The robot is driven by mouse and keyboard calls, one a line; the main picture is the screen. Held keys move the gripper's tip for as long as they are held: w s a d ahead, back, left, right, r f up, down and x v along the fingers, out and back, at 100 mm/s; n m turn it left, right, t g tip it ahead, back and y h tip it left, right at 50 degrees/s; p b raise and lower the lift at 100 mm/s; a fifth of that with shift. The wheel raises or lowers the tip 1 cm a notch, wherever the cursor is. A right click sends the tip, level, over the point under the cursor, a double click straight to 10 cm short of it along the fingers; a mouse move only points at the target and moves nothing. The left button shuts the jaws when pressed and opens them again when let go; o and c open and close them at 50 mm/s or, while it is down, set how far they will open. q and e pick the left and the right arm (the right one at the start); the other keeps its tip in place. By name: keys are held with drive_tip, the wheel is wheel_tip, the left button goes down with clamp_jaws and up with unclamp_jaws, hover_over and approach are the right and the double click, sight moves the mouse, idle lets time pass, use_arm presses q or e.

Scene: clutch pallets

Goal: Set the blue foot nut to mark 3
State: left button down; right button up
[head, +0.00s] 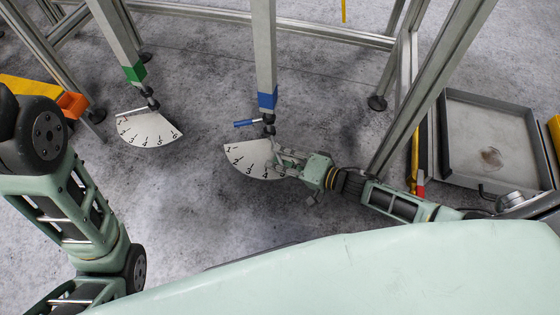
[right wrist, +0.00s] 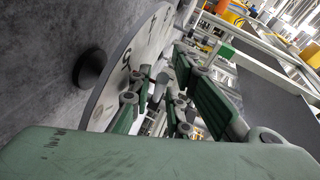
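The dial also shows in the right wrist view (right wrist: 150,48).
A green-banded leg (head: 134,72) with its own dial (head: 150,129) stands to the left. An orange block (head: 72,105) is near the left frame posts. A grey tray (head: 447,150) lies at the right. Metal posts stand close to my right arm. Floor between the dials is clear.

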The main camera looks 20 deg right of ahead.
clamp_jaws()
idle(0.3)
idle(0.3)
